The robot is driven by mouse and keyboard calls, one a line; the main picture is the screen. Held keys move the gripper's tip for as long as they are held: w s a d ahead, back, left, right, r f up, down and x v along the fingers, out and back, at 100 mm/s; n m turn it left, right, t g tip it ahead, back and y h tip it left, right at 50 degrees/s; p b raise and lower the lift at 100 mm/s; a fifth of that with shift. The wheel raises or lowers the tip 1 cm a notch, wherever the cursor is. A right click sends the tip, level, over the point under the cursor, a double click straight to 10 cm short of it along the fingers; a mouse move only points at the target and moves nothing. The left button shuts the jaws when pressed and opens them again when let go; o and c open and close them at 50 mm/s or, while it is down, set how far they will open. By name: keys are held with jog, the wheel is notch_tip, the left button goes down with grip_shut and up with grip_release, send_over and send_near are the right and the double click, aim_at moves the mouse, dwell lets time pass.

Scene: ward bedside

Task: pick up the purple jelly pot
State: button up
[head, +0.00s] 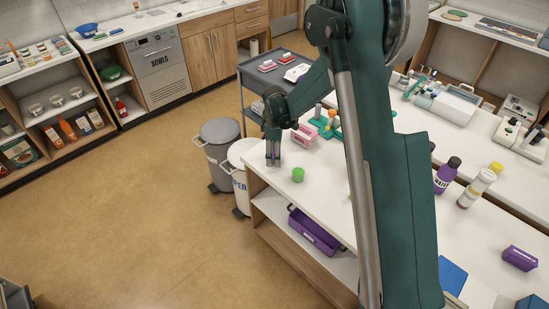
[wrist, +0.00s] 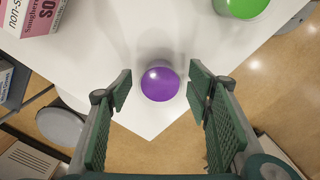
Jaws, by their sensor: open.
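The purple jelly pot (wrist: 160,84) stands on the white counter (wrist: 110,45) close to its corner, with its round purple top facing up in the wrist view. My gripper (wrist: 160,88) is open, with one finger on each side of the pot and a gap showing on both sides. In the head view my gripper (head: 273,162) points down at the counter's left corner. The pot is mostly hidden there, with only a little purple showing between the fingers.
A green pot (head: 298,174) stands close by, also at the wrist view's top right (wrist: 243,6). A pink and white box (wrist: 38,14) stands at the wrist view's top left. Two bins (head: 219,150) stand on the floor beyond the counter edge.

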jog(key=c, duration=0.9)
jog(key=shift+r, duration=0.15)
jog(key=shift+r+p, duration=0.3)
jog(key=shift+r, duration=4.6)
